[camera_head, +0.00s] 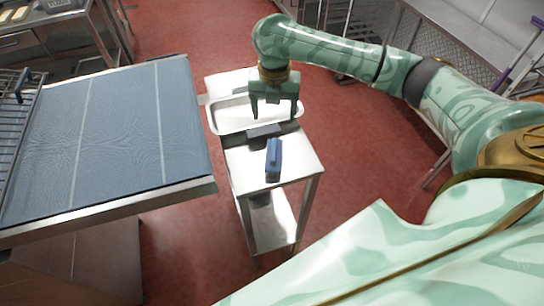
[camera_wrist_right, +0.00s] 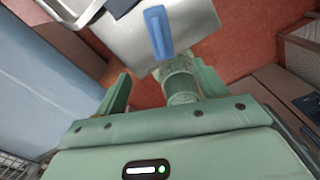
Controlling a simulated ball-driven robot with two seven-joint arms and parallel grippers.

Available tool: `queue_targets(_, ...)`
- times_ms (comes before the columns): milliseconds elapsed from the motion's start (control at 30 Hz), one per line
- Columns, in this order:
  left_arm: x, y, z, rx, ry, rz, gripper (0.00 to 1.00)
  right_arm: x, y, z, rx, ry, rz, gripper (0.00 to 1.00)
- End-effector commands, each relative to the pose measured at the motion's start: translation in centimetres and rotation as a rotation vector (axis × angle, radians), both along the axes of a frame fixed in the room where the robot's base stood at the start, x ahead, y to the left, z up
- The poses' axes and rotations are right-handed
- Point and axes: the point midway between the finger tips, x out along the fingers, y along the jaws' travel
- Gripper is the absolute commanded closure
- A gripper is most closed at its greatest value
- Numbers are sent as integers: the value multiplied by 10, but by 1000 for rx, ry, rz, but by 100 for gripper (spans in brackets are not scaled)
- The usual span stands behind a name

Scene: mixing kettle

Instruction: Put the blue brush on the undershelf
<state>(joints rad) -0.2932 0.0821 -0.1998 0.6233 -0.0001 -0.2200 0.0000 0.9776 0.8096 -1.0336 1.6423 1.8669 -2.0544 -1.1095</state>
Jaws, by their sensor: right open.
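The blue brush (camera_head: 273,158) lies on the top of a small steel cart (camera_head: 300,165), near its front half. The undershelf (camera_head: 277,226) shows below the top, partly hidden by it. My right gripper (camera_head: 274,116) is open and empty above the cart, over the tray and farther back than the brush. In the right wrist view the brush (camera_wrist_right: 158,32) shows beyond the open fingers (camera_wrist_right: 163,70), apart from them, on the cart top (camera_wrist_right: 198,18). My left gripper is not in view.
A shallow metal tray (camera_head: 214,120) sits on the back of the cart top, with a dark grey object (camera_head: 265,132) by its front edge. A small dark item (camera_head: 260,198) shows under the top. Red floor (camera_head: 350,170) is clear on the right.

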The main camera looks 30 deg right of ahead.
Motion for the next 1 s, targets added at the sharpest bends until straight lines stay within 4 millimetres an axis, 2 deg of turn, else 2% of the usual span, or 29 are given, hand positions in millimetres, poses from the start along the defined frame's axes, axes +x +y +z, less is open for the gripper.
queue_targets(133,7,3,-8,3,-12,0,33,-1,0,-29,0,5,14,29)
queue_targets(300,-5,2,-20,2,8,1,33,-1,0,-73,1,6,12,29)
queue_targets(400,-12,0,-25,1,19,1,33,-1,0,-92,0,5,12,29)
queue_targets(667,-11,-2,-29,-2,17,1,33,0,0,-116,0,2,11,29)
queue_targets(900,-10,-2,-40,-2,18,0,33,5,-1,-154,0,1,11,29)
queue_targets(1000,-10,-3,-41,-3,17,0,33,5,-1,-161,-1,1,13,29)
